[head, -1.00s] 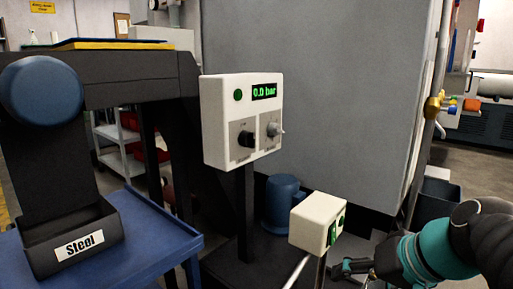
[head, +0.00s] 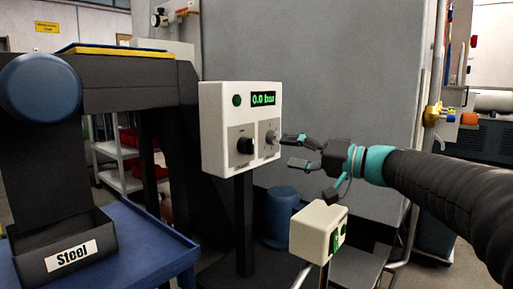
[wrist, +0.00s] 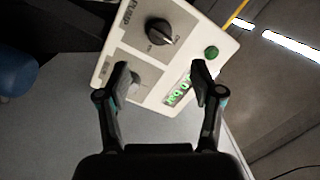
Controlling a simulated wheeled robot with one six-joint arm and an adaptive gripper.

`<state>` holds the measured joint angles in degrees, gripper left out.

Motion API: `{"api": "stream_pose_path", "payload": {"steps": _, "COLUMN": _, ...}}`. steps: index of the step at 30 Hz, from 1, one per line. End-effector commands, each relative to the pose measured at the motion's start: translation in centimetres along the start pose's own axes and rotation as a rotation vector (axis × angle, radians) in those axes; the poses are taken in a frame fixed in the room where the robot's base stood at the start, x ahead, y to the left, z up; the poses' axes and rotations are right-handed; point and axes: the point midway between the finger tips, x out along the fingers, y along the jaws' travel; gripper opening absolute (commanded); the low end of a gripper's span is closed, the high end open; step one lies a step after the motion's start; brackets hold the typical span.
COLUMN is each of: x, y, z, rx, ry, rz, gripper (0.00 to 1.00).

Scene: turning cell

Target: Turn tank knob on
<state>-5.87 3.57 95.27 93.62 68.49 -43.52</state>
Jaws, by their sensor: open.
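A cream control box (head: 212,150) on a dark post carries two knobs, a green round button and a display reading 0.0 bar. The left knob (head: 246,145) is black; in the wrist view the black knob (wrist: 158,31) has PUMP lettering beside it. The right knob (head: 271,137) is grey, and its label is not readable. My gripper (head: 289,150) is open and empty, just right of the grey knob and apart from it. In the wrist view my gripper (wrist: 160,69) spreads across the panel, with the left finger partly covering the grey knob (wrist: 135,88).
A smaller cream box (head: 312,230) with a green switch stands below my gripper. A blue cart (head: 150,240) with a bin marked Steel is at left. A blue cylinder (head: 280,212) stands behind the post. A large grey cabinet wall (head: 330,90) is behind.

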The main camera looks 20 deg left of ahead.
Motion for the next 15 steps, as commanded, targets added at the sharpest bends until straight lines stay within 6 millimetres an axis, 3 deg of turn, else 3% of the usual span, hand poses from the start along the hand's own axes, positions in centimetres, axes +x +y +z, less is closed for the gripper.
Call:
{"api": "stream_pose_path", "payload": {"steps": 9, "x": 6.1, "y": -0.1, "z": 0.0, "rx": 0.002, "ry": -0.003, "rz": -0.001, "gripper": 0.66}}
{"api": "stream_pose_path", "payload": {"steps": 15, "x": 9.0, "y": 0.0, "z": 0.0, "rx": 0.002, "ry": -0.002, "rz": 0.001, "gripper": 0.66}}
